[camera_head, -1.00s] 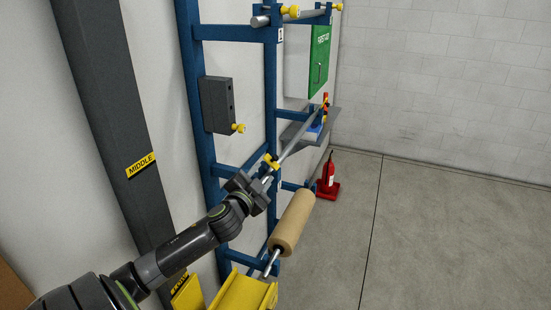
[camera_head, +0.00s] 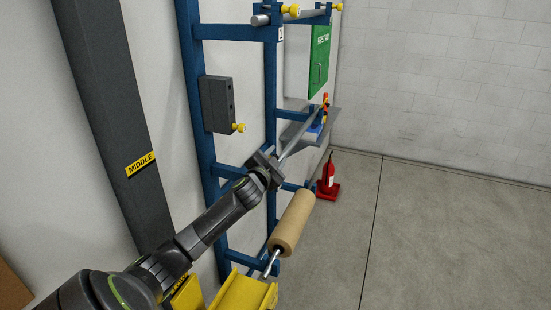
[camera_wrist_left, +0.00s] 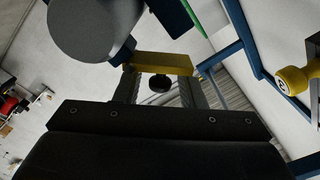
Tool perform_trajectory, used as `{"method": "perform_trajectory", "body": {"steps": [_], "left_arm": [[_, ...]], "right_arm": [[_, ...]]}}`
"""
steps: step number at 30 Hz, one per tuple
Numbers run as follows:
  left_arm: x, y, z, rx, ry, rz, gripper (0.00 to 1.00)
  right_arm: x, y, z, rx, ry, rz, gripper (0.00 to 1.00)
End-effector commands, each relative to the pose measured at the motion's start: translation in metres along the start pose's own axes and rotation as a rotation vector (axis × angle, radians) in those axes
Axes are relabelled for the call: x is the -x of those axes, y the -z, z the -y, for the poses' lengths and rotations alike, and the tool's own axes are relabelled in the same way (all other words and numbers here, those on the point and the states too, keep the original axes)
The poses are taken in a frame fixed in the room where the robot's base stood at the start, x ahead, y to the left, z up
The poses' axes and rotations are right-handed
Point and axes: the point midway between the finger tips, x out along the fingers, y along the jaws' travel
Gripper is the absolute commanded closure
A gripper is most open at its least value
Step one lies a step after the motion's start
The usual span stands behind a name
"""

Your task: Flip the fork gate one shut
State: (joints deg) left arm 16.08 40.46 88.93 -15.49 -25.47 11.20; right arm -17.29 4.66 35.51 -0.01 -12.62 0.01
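The middle rod (camera_head: 300,138) rests on the blue rack, and the yellow gate at its near end is hidden behind my left gripper in the head view. My left gripper (camera_head: 268,163) is at that rod end. In the left wrist view a yellow gate bar (camera_wrist_left: 162,63) crosses just beyond the fingertips of my left gripper (camera_wrist_left: 160,88), with a dark round knob (camera_wrist_left: 159,84) between the fingers. The fingers stand apart; I cannot tell whether they touch the bar. A big grey rod end (camera_wrist_left: 95,28) is close at upper left. My right gripper is not in view.
The blue rack (camera_head: 199,110) carries an upper rod with a yellow gate (camera_head: 292,10), and a brown roll (camera_head: 291,224) lower down. A dark box (camera_head: 215,105) with a yellow knob hangs beside. The floor at right is clear.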

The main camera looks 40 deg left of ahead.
Motion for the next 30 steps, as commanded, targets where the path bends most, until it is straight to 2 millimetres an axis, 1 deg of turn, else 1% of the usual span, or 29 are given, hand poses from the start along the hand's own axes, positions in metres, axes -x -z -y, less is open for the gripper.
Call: {"method": "perform_trajectory", "body": {"steps": [2,3,9,11,20,26,30], "left_arm": [[0.000,0.000,0.000,0.000,0.000,0.000,0.64],[0.000,0.000,0.000,0.000,0.000,0.000,0.66],[0.000,0.000,0.000,0.000,0.000,0.000,0.93],[0.000,0.000,0.000,0.000,0.000,0.000,1.00],[0.000,-0.002,0.000,0.031,0.000,-0.001,1.00],[0.000,-0.006,0.001,0.132,0.001,-0.002,1.00],[0.000,-0.010,0.002,0.240,0.001,-0.002,1.00]], "right_arm": [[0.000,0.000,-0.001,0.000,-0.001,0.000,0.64],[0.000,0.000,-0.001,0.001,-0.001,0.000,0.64],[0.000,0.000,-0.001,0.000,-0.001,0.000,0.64],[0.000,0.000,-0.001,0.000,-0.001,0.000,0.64],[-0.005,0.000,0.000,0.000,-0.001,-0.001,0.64],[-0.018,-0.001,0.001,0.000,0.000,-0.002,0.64],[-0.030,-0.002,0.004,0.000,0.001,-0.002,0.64]]}}
